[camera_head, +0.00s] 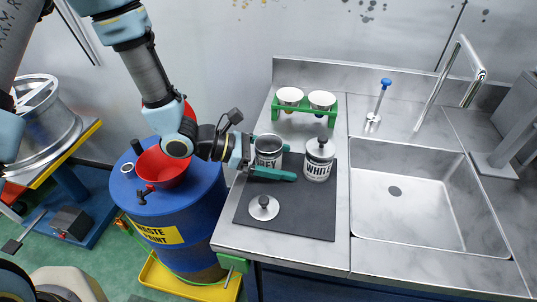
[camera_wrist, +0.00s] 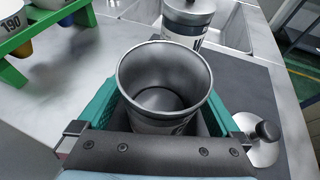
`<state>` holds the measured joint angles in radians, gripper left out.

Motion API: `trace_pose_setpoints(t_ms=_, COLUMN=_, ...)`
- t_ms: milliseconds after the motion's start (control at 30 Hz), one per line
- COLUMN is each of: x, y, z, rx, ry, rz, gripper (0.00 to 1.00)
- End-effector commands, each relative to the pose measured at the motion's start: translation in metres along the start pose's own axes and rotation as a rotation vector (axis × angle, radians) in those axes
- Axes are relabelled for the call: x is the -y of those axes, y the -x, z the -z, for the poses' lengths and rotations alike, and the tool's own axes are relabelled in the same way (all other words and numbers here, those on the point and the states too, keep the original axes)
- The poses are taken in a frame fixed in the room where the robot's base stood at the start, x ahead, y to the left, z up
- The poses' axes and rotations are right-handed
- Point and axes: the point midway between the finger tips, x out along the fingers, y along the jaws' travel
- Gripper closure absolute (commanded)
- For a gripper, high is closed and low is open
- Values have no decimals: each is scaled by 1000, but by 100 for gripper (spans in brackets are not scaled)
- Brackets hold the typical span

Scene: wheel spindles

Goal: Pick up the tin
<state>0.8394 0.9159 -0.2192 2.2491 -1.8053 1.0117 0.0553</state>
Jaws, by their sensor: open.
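An open, empty-looking metal tin (camera_head: 269,151) with a partly hidden label ending in "EY" stands upright on a dark mat (camera_head: 290,222) on the counter. It also shows in the wrist view (camera_wrist: 164,82), between the green fingers of my gripper (camera_head: 292,162). The gripper is open, with one finger on either side of this tin; whether either touches it I cannot tell. A second tin (camera_head: 318,163), labelled "WHIT…" with its lid on, stands just to the right, beyond the fingertips. A loose round lid with a black knob (camera_head: 264,208) lies on the mat in front.
A green rack (camera_head: 305,107) with cups stands behind the mat. A sink (camera_head: 420,195) with a tall tap (camera_head: 440,80) is to the right. A blue waste-paint drum (camera_head: 190,205) with a red funnel (camera_head: 162,168) stands left of the counter.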

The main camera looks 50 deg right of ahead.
Motion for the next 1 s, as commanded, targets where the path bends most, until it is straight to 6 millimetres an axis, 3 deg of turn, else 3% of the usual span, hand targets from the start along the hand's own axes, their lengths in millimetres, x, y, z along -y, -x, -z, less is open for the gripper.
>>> trace_pose_setpoints(t_ms=67, x=0, y=0, z=0, rx=0, ry=0, rz=0, gripper=0)
trace_pose_setpoints(t_ms=167, x=0, y=0, z=0, rx=0, ry=0, rz=0, gripper=10)
trace_pose_setpoints(t_ms=867, x=0, y=0, z=0, rx=0, ry=0, rz=0, gripper=89)
trace_pose_setpoints(t_ms=1000, x=0, y=0, z=0, rx=1, ry=-1, rz=0, gripper=89)
